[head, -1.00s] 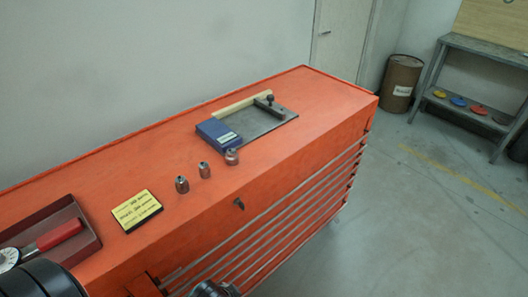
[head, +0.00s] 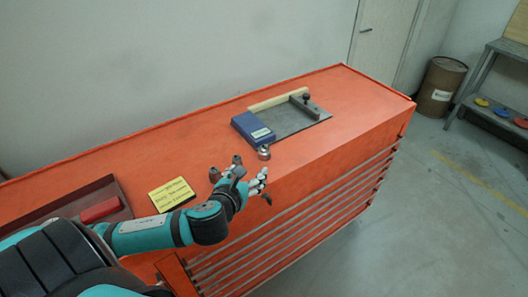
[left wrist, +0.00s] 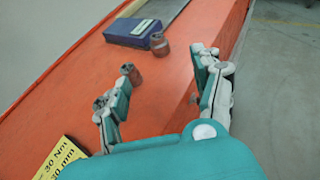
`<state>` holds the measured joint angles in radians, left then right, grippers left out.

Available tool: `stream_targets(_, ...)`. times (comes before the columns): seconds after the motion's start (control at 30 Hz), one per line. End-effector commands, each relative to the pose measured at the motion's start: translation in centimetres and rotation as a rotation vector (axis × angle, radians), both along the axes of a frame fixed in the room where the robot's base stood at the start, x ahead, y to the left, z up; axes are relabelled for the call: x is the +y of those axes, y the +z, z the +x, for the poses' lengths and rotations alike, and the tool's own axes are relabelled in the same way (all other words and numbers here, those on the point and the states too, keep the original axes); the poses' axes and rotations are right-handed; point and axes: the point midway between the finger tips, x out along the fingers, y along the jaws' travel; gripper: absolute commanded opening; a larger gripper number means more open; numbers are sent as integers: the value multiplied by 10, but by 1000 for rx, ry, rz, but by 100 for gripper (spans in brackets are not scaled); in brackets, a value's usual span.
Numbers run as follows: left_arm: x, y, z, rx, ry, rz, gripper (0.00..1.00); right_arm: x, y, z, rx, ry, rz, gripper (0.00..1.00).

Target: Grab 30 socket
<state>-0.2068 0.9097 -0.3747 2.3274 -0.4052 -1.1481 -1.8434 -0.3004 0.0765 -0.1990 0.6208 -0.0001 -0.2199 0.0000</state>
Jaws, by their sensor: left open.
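Three small metal sockets stand upright in a row on the orange cabinet top: a near one (head: 214,174), a middle one (head: 237,159) and a far one (head: 264,153). I cannot read any size on them. In the left wrist view they also show as near (left wrist: 99,103), middle (left wrist: 131,74) and far (left wrist: 159,44) sockets. My left gripper (head: 254,176) is open and empty, beside the row near the cabinet's front edge. In the left wrist view, the left finger partly covers the near socket; the middle and far sockets stand beyond the fingers (left wrist: 163,75). My right gripper is out of view.
A yellow note (head: 172,194) lies left of the sockets; "30 Nm" is readable in the left wrist view. A dark red tray (head: 118,188) is further left. A blue box (head: 252,128) and a grey plate (head: 290,120) with a clamp lie behind the far socket.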

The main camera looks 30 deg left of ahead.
Motion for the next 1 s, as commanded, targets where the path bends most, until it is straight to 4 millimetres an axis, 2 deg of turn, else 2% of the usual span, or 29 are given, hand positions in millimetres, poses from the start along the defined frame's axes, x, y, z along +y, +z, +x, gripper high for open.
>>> stream_targets(0.5, 28, -38, 90, 2, 4, -5, 67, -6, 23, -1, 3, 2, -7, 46)
stream_targets(0.77, 33, -45, 106, 2, 3, -5, 67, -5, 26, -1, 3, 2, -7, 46)
stream_targets(1.0, 44, -55, 133, 3, 5, -7, 67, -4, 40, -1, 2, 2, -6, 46)
